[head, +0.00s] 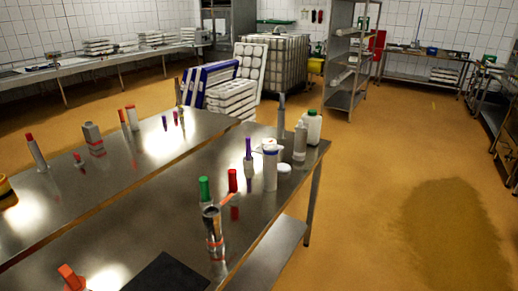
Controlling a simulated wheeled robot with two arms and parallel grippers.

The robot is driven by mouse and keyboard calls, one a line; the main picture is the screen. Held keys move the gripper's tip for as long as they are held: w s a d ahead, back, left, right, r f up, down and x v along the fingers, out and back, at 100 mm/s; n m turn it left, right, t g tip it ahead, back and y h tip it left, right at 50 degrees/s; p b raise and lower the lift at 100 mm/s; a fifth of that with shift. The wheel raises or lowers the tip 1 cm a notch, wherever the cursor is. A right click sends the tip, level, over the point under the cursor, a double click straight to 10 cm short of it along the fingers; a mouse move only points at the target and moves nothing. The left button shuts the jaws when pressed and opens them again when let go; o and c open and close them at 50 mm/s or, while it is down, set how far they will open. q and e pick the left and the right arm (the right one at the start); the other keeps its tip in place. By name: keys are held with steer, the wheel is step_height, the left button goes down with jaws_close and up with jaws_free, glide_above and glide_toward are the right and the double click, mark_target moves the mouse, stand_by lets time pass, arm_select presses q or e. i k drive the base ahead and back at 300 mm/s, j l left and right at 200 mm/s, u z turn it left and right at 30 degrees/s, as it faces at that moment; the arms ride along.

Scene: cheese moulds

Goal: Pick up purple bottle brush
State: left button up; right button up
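A slim upright purple item (248,160), which looks like the purple bottle brush, stands on the near steel table (190,190) toward its far right end. It is just left of a white cylinder with a blue cap (270,168). Its lower end is small, and I cannot tell its bristles. Two small purple or dark pieces (164,122) stand on the left steel table. Neither of my grippers is in view.
Near the purple item stand a red cylinder (232,181), a green-capped bottle (204,190), a steel cylinder (213,224) and a green-lidded white jug (313,126). A black sheet (165,274) lies at the near edge. The floor (400,170) to the right is open.

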mark_target(248, 146)
steer(key=i+l, duration=0.65)
steer(key=l, duration=0.25)
steer(key=i+l+u, duration=0.1)
steer(key=i+l, duration=0.6)
steer(key=l, duration=0.2)
steer(key=i+l, duration=0.3)
steer(key=l, duration=0.15)
